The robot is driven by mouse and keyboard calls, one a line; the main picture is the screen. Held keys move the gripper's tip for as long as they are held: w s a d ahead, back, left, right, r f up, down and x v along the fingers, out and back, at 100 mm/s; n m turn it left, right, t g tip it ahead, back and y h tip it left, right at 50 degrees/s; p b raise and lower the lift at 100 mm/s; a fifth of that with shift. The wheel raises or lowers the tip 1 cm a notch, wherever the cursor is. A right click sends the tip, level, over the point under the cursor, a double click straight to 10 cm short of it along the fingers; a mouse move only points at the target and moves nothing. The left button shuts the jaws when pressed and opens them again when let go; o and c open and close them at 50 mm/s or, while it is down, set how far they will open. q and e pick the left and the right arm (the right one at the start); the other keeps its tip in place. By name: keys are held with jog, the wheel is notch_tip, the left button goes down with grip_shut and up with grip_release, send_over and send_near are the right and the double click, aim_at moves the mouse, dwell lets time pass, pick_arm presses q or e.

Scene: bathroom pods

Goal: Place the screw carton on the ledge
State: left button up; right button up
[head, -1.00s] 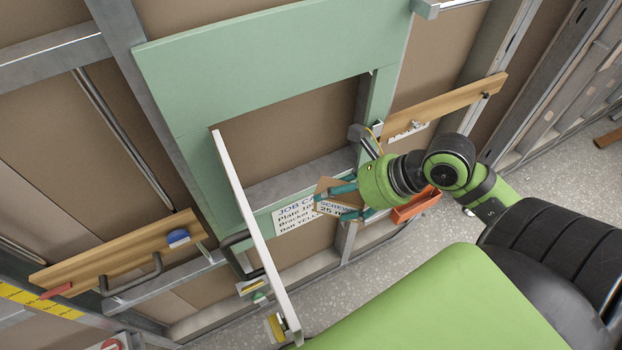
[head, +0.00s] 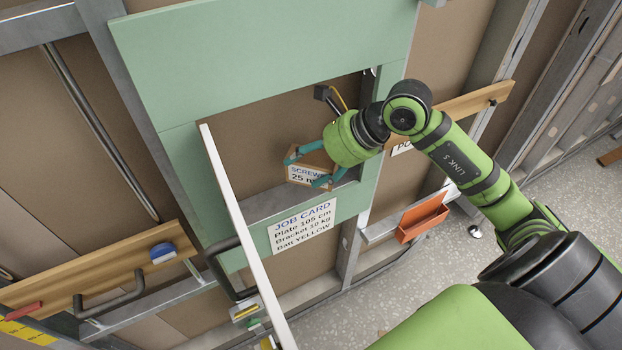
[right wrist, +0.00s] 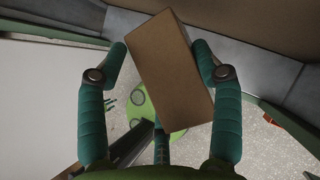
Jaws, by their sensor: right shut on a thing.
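The screw carton (head: 303,176), a brown box with a white "SCREWS 25 mm" label, is in my right gripper (head: 310,168). The teal fingers are shut on its sides. The right wrist view shows the carton (right wrist: 170,75) tilted between the fingers. The grey metal ledge (head: 262,206) runs along the bottom of the opening in the green wall board. In the head view the carton overlaps the opening just above the ledge; I cannot tell whether they touch. My left gripper is not in view.
A white panel (head: 245,235) with a dark handle stands out left of the opening. A job card (head: 303,227) is fixed below the ledge. An orange bin (head: 423,217) hangs to the lower right. Wooden rails (head: 460,103) flank the board.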

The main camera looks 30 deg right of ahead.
aim_at(312, 175)
jog(key=f, duration=0.3)
jog(key=shift+s+f+p, duration=0.1)
jog(key=shift+s+p, duration=0.1)
jog(key=shift+p, duration=0.2)
notch_tip(312, 175, down, 3)
jog(key=shift+w+r+p, duration=0.1)
jog(key=shift+w+p, duration=0.05)
jog(key=shift+p, duration=0.8)
jog(key=shift+w+f, duration=0.1)
jog(key=shift+f, duration=0.25)
jog(key=o, duration=1)
jog(key=shift+f, duration=0.2)
jog(key=o, duration=0.5)
jog(key=shift+c, duration=0.2)
jog(key=shift+r, duration=0.1)
